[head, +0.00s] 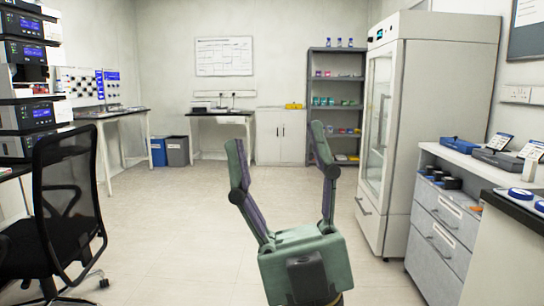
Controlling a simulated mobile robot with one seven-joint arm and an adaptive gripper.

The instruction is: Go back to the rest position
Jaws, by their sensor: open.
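My gripper (280,150) shows in the head view, in the lower middle of the picture. Its two green and dark fingers point up and stand wide apart. It is open, with nothing between the fingers. It is in front of open floor and touches nothing that I can see.
A black mesh chair (66,195) stands at the left beside stacked instruments (24,85). A tall glass-door fridge (437,120) and a grey drawer cabinet (440,230) stand at the right. A shelf rack (336,90) is at the back. The middle floor (180,230) is clear.

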